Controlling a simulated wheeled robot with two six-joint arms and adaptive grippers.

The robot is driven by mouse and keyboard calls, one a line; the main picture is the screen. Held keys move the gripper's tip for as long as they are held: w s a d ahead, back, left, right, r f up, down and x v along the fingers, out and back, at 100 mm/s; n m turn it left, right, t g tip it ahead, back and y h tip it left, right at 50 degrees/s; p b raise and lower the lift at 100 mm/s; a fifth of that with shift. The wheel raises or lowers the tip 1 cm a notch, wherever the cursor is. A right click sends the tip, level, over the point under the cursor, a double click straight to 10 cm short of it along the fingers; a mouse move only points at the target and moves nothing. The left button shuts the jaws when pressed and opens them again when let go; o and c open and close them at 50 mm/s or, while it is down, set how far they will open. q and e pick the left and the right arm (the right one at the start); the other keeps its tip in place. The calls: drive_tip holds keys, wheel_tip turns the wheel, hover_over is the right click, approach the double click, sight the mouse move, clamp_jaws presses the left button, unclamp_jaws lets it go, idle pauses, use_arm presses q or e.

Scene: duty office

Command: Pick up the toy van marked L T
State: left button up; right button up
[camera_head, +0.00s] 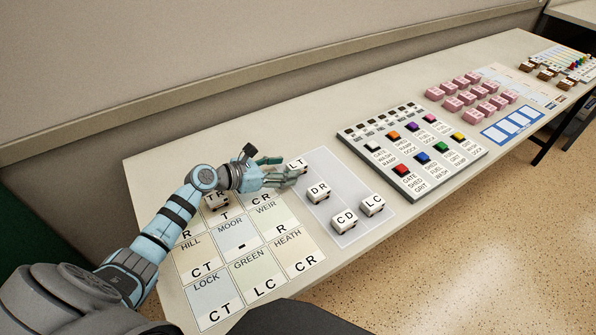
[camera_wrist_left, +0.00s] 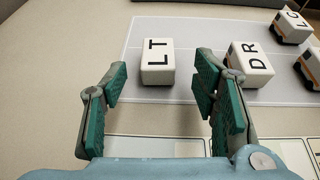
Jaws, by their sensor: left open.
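The toy van marked LT (camera_head: 298,165) is white with black letters and stands at the far left end of a pale grey mat (camera_head: 325,165). In the left wrist view the LT van (camera_wrist_left: 157,62) lies ahead of my left gripper (camera_wrist_left: 163,95), roughly in line with the gap between its fingers. The green-padded fingers are open and empty, and the van appears just beyond their tips. In the head view my left gripper (camera_head: 282,170) reaches in beside the van. The DR van (camera_wrist_left: 250,64) stands close to the right finger. My right gripper is not in view.
Vans DR (camera_head: 318,192), CD (camera_head: 344,220) and LC (camera_head: 372,205) share the mat. A TR van (camera_head: 216,201) stands on the lettered grid card (camera_head: 238,262), under my arm. A button panel (camera_head: 412,148) and pink blocks (camera_head: 473,93) lie farther right.

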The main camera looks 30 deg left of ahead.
sight(295, 165)
use_arm(q)
drive_tip(key=x, duration=0.1)
drive_tip(key=b+x, duration=0.1)
drive_tip(key=x, duration=0.2)
drive_tip(key=shift+w+d+r, duration=0.15)
drive_tip(key=shift+w+d, duration=0.05)
drive_tip(key=shift+w, duration=0.25)
drive_tip(key=shift+c, duration=0.7)
drive_tip(key=shift+s, duration=0.1)
drive_tip(key=c, duration=1)
drive_tip(key=shift+r, duration=0.1)
drive_tip(key=shift+c, duration=0.3)
